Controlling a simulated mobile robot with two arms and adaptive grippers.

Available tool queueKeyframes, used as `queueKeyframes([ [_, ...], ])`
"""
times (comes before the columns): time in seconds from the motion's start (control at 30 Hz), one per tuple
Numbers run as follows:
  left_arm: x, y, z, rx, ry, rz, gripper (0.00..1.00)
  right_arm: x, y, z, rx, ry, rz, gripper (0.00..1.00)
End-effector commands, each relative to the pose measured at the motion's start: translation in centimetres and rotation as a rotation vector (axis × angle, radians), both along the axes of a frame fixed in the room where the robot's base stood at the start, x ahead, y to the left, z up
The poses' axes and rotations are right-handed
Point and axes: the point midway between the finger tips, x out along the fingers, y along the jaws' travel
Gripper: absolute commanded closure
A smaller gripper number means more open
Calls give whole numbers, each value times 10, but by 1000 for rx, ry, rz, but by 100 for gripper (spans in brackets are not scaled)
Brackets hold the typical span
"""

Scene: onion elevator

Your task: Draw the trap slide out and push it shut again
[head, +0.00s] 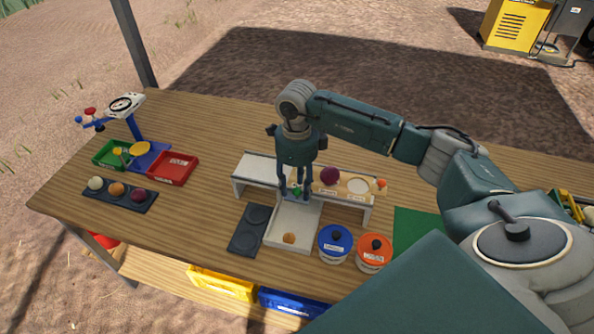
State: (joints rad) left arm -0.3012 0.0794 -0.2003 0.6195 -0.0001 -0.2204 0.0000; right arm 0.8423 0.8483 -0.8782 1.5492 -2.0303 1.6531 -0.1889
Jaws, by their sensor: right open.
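A white bench-like stand (257,168) is at the middle of the table. A small green piece (296,191) shows at its front, between the fingers of my right gripper (294,194); it may be the handle of the trap slide, but the slide itself is mostly hidden. The right gripper points down and is open around the green piece; I cannot tell whether the fingers touch it. A white tray (291,215) slopes toward the front below, with a brown onion (289,238) at its near end. My left gripper is not in view.
A red onion (330,176) sits on the stand's right part. A dark two-well plate (250,228) lies left of the tray; blue (334,244) and orange-lidded (374,252) tubs stand right. A scale (137,133), red bin (174,168) and onion rack (119,193) are at left.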

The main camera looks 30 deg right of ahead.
Motion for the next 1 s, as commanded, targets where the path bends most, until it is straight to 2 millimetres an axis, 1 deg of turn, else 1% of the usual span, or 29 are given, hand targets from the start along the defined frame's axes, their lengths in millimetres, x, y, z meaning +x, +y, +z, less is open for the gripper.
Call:
queueKeyframes([
  [0.13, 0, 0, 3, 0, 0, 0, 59, 0, 0, -8, -1, 1, 1, 58],
  [0.4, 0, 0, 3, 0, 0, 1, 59, 0, 0, -10, -1, -1, 1, 58],
  [0.43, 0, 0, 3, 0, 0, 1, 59, 0, 0, -10, -1, -1, 1, 62],
  [0.5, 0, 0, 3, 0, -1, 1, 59, 0, 0, -10, 0, 0, 1, 76],
  [0.57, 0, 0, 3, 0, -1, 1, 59, 0, 0, -10, 0, 0, 1, 88],
  [0.6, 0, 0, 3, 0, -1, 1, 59, 0, 0, -10, 0, 0, 1, 96],
  [0.63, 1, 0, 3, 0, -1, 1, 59, 0, 0, -10, 0, 0, 1, 100],
  [0.83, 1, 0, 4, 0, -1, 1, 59, -1, 1, -9, 0, 0, 1, 100],
  [1.0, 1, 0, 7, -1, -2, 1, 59, -8, 9, -9, -1, 1, 3, 100],
])
